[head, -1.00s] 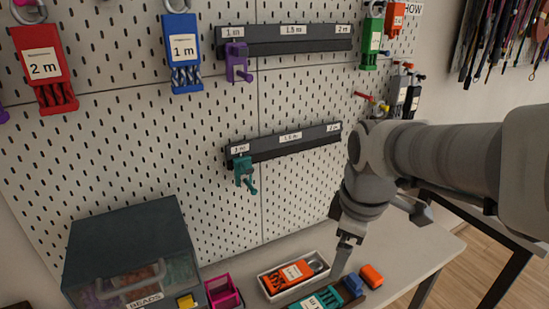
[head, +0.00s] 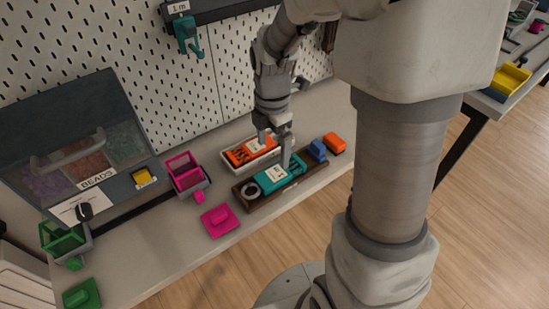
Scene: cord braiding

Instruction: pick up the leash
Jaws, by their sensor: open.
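Two bundled items with labels could be the leash; I cannot tell which one is meant. An orange bundle (head: 239,156) with a white label lies in a shallow white tray (head: 229,169). A teal bundle (head: 270,181) with a metal ring at its left end lies on a dark wooden tray (head: 243,200) just in front. My gripper (head: 274,150) points down with its fingers apart. One finger overlaps the orange bundle and the other overlaps the teal one. It appears empty, and I cannot tell its exact height or whether it touches either.
A blue piece (head: 318,151) and an orange piece (head: 335,143) sit at the right. A magenta bin (head: 185,170) and magenta lid (head: 220,220) are at the left, with a beads box (head: 70,150) beyond. The pegboard (head: 190,90) stands behind.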

